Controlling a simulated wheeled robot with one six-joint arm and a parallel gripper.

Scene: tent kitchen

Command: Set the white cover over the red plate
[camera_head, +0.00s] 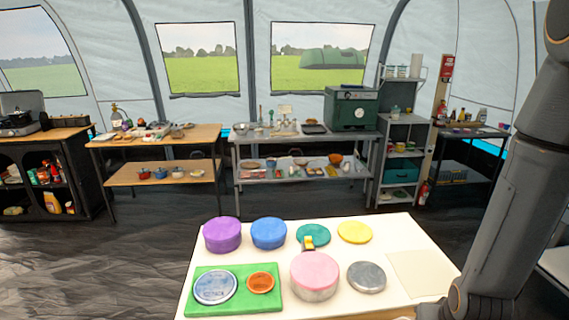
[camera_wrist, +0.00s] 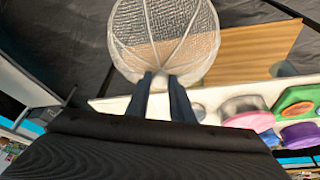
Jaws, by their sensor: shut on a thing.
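A white mesh dome cover (camera_wrist: 165,25) shows in the wrist view, see-through with pale ribs. My gripper (camera_wrist: 160,76) is shut on it, the two dark fingers meeting its near end. The cover and gripper are not in the head view. No clearly red plate shows. The closest in colour is a small orange-red round dish (camera_head: 260,282) on a green board (camera_head: 235,308), beside a blue-and-white round tin (camera_head: 215,287). A pink round cover (camera_head: 314,272) stands near the table's middle; what lies under it is hidden.
The white table (camera_head: 340,232) also bears a purple cover (camera_head: 222,235), a blue cover (camera_head: 268,233), a green disc (camera_head: 313,235), a yellow disc (camera_head: 354,232) and a grey disc (camera_head: 366,277). A pale square mat (camera_head: 420,274) lies bare at right. Shelved tables stand farther back.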

